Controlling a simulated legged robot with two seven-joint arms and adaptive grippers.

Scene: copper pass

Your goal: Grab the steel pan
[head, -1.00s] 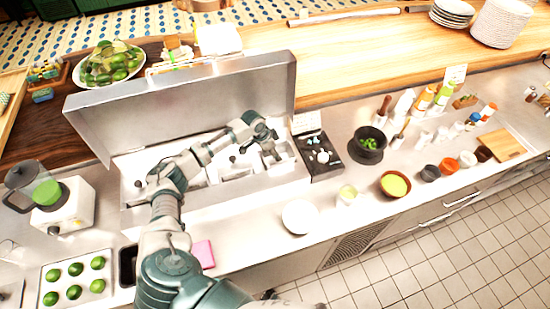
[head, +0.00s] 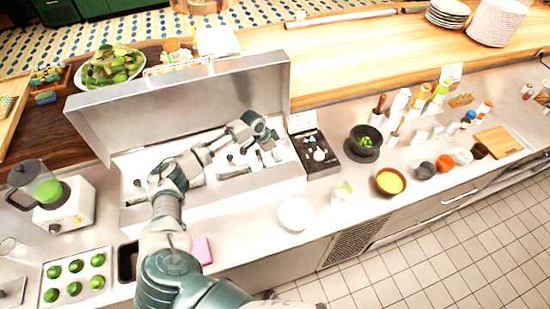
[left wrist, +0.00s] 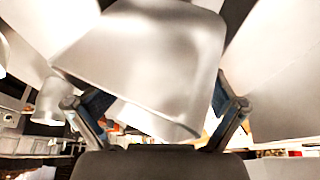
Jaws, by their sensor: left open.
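A shiny steel pan (left wrist: 150,60) fills the upper middle of the left wrist view, close to the camera and tilted in the picture. My left gripper (left wrist: 158,105) is open, with one finger on each side of the pan. I cannot tell whether the fingers touch it. In the head view my left gripper (head: 268,150) is over the right part of the open steel bin station (head: 150,210), and the arm hides part of the inside. Small pans and dark handles show in there, but I cannot tell which one is between the fingers. My right gripper is not in view.
The raised lid (head: 185,100) stands behind the gripper. A black tray (head: 318,170) is close on the right. A blender (head: 60,205) and lime tray (head: 75,277) are on the left.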

